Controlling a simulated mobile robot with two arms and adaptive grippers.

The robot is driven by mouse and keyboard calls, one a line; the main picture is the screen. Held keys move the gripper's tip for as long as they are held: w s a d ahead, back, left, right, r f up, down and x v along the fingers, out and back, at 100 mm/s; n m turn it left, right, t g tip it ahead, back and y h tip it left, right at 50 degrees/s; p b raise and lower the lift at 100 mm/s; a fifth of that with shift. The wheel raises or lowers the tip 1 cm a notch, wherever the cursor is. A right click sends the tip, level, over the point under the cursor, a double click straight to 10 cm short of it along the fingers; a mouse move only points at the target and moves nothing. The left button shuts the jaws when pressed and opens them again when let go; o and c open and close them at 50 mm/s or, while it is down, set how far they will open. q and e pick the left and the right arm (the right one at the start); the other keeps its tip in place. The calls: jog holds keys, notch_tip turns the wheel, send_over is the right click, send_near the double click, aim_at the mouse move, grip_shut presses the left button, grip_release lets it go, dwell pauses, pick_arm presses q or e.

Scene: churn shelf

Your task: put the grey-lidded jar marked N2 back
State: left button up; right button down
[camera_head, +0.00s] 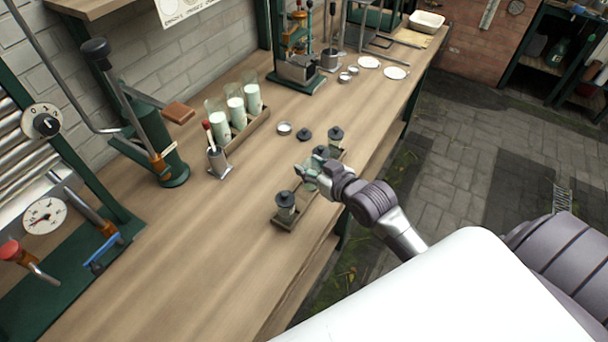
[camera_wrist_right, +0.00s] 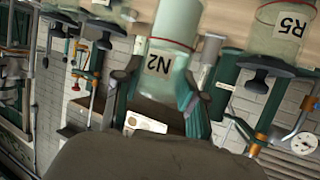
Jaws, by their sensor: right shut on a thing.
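My right gripper (camera_head: 308,172) is shut around a clear glass jar marked N2 (camera_head: 311,182), above or in the middle of a narrow wooden rack (camera_head: 283,224). In the right wrist view, which is upside down, the fingers (camera_wrist_right: 158,95) stand on both sides of the N2 jar (camera_wrist_right: 172,25), and its label is plain to see. The jar's lid end is hidden by the gripper. I cannot tell whether its base touches the rack. My left gripper is not in view.
A dark-lidded jar (camera_head: 286,207) stands at the rack's near end, another (camera_head: 336,140) at its far end. The wrist view shows a jar marked R5 (camera_wrist_right: 282,30) close beside. A loose dark lid (camera_head: 305,134) and small dish (camera_head: 284,128) lie behind.

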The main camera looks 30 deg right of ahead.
jog(key=shift+w+a+f, duration=0.25)
jog(key=shift+w, duration=0.2)
jog(key=shift+w+a+f, duration=0.2)
jog(key=shift+w, duration=0.2)
jog(key=shift+f, duration=0.35)
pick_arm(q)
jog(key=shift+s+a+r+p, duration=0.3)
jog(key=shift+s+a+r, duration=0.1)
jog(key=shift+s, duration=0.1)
pick_arm(e)
jog(key=shift+f, duration=1.75)
jog(key=c, duration=0.7)
grip_release()
jog(key=shift+f, duration=0.15)
jog(key=shift+o, duration=0.2)
